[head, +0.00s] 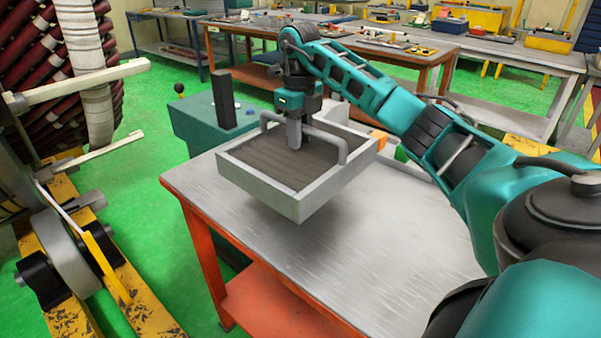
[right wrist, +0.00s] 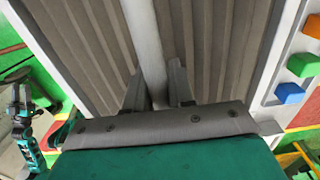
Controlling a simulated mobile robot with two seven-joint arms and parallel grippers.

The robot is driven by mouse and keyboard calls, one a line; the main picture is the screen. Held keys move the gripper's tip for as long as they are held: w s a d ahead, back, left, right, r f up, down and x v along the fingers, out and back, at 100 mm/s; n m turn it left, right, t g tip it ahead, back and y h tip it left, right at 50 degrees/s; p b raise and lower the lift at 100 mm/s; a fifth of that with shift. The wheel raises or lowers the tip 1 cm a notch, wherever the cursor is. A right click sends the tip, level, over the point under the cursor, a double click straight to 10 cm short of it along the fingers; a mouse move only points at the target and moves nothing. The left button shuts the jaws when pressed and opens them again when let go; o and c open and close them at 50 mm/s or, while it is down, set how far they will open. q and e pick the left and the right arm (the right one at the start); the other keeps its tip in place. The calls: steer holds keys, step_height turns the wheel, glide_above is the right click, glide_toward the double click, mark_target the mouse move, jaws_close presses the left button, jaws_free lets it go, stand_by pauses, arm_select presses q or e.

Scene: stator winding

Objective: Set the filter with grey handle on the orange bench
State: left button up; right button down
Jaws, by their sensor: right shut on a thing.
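The filter (head: 262,166) is a square tray-like frame with dark pleats inside and a grey bar handle (head: 325,138) across its top. My right gripper (head: 295,140) is shut on the handle's middle. The right wrist view shows the fingers (right wrist: 160,90) on either side of the grey bar, with the pleats (right wrist: 210,50) below. The filter looks held just above the far left part of the orange bench (head: 380,260), which has a grey metal top; a shadow lies under its near corner.
A teal cabinet (head: 195,125) with a dark post stands behind the bench's far left end. Small coloured blocks (right wrist: 300,64) show beside the filter in the right wrist view. The bench top's near part is clear. A large coil machine (head: 75,230) stands at left.

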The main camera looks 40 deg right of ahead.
step_height(320, 180, down, 9)
steer(key=shift+f, duration=0.1)
stand_by(0.4)
steer(key=c, duration=1)
jaws_free()
steer(key=shift+f, duration=0.1)
steer(key=shift+o, duration=0.2)
